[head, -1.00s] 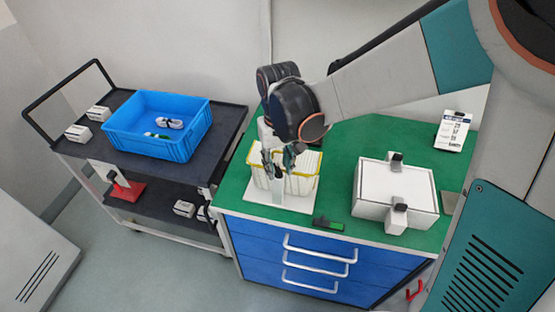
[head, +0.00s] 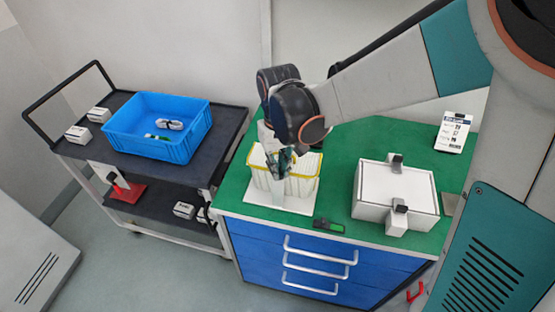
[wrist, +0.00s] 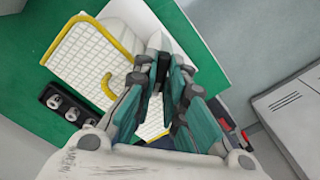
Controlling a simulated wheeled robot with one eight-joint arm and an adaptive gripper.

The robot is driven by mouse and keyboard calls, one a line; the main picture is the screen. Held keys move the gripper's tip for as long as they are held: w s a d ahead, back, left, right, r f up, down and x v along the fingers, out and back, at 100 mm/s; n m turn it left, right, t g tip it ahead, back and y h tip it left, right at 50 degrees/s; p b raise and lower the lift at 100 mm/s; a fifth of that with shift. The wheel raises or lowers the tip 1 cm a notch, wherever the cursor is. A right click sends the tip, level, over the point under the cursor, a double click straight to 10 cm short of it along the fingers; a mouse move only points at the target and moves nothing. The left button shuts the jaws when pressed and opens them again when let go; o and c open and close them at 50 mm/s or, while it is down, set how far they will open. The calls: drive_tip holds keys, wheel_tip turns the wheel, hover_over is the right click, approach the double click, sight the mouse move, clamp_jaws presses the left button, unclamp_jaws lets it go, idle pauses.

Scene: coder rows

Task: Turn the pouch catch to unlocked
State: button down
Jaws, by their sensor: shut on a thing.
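The pouch (head: 301,186) is a pale, ribbed, yellow-edged holder standing on a white base plate (head: 290,205) on the green bench top. Its grid-patterned face and yellow rim also show in the wrist view (wrist: 88,58). My gripper (head: 281,168) points down at the front middle of the pouch. In the wrist view my gripper (wrist: 163,72) has its fingers close together. It is shut on the pouch catch, which my fingers mostly hide, so I cannot tell which way the catch is turned.
A white box with dark-topped clamps (head: 398,195) stands right of the pouch. A label stand (head: 454,132) is at the back right. A cart with a blue bin (head: 160,125) stands to the left.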

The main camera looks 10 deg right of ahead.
drive_tip(key=n, duration=0.5)
drive_tip(key=shift+n, duration=0.3)
drive_tip(key=n, duration=0.4)
drive_tip(key=shift+n, duration=0.4)
drive_tip(key=c, duration=1.6)
unclamp_jaws()
drive_tip(key=shift+c, duration=0.2)
